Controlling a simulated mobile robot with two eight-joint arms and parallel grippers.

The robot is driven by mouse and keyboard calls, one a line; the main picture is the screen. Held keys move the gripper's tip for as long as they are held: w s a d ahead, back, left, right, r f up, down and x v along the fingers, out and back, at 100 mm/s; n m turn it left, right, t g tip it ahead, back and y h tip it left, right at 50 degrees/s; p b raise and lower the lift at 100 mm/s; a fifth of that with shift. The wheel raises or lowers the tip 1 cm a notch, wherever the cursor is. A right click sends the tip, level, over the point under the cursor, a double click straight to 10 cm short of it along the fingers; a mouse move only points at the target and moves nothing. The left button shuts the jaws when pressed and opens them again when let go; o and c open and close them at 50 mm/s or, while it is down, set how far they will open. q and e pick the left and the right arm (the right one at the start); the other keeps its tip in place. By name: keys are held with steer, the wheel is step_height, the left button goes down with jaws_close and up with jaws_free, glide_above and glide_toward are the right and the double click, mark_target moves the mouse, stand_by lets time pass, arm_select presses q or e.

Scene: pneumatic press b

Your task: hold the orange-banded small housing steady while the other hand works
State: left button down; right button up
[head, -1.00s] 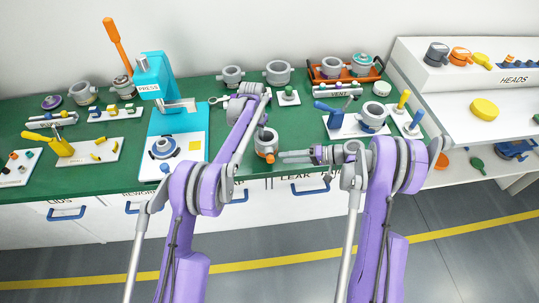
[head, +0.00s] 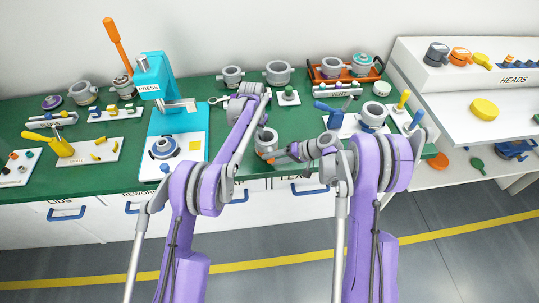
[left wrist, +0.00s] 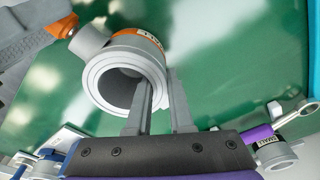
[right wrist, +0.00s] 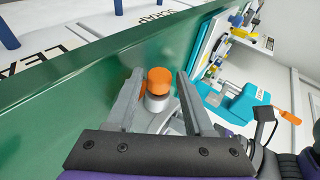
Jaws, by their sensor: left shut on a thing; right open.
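The orange-banded small housing (head: 266,138) is a grey ring-shaped body near the front edge of the green bench. In the left wrist view its housing rim (left wrist: 103,88), open bore and orange band (left wrist: 146,38) show. My left gripper (left wrist: 159,80) is shut on its wall, one finger inside the bore and one outside. In the head view my left forearm partly hides this grip. A side stub with an orange cap (right wrist: 159,80) sticks out of the housing. My right gripper (right wrist: 160,75) is open, its fingers on either side of the cap; contact cannot be told.
A turquoise press (head: 155,80) stands to the left. A white plate with a blue-handled fixture (head: 372,117) lies to the right. An orange tray (head: 343,72) with housings is at the back right. Bench around the housing is mostly clear.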

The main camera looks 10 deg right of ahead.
steer(key=h, duration=0.2)
steer(key=n+h, duration=0.1)
steer(key=h, duration=0.1)
steer(key=a+h, duration=0.1)
steer(key=h, duration=0.1)
steer(key=shift+r, duration=0.25)
steer(key=h, duration=0.3)
steer(key=shift+n+h, duration=0.3)
steer(key=shift+n, duration=0.1)
